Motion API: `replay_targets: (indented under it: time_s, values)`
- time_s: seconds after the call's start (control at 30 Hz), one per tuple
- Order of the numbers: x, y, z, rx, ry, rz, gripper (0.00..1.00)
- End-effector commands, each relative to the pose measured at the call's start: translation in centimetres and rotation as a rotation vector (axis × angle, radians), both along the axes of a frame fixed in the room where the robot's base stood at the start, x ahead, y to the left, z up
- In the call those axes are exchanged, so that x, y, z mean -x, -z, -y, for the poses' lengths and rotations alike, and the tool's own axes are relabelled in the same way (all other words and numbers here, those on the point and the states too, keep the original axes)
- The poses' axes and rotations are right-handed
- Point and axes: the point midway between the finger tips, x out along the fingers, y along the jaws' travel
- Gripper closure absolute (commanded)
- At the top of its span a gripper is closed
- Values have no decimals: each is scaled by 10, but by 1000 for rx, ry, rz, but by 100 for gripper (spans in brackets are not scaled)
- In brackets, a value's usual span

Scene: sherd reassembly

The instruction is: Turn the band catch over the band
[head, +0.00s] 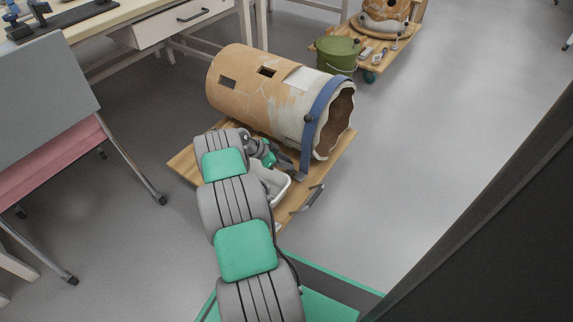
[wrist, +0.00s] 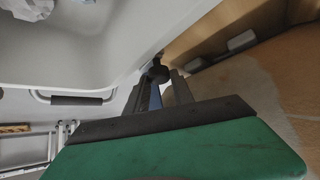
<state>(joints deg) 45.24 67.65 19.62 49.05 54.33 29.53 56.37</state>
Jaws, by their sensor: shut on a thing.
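A large tan and grey-white vessel (head: 250,95) lies on its side, its jagged open end to the right. A blue band (head: 318,100) wraps around it near that end, with a dark knob (head: 308,118) on its near side. My gripper (head: 299,172) is low beside the band's lower end. In the wrist view my gripper (wrist: 165,82) is shut around a small dark, round-headed piece (wrist: 157,72), apparently the band catch, with a blue strip (wrist: 155,98) beside it. The fingers partly hide the catch, so its exact angle to the band is unclear.
The vessel rests on a wooden dolly (head: 182,165) with a grey handle (head: 312,198). A white tray (head: 282,188) sits close beside my gripper. A green bucket (head: 338,55) stands behind the vessel.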

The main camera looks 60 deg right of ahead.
Motion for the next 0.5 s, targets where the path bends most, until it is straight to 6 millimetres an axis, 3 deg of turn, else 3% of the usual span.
replay_targets:
  time_s: [0.5]
  values:
    - [-1,2,1,-2,152,-1,100]
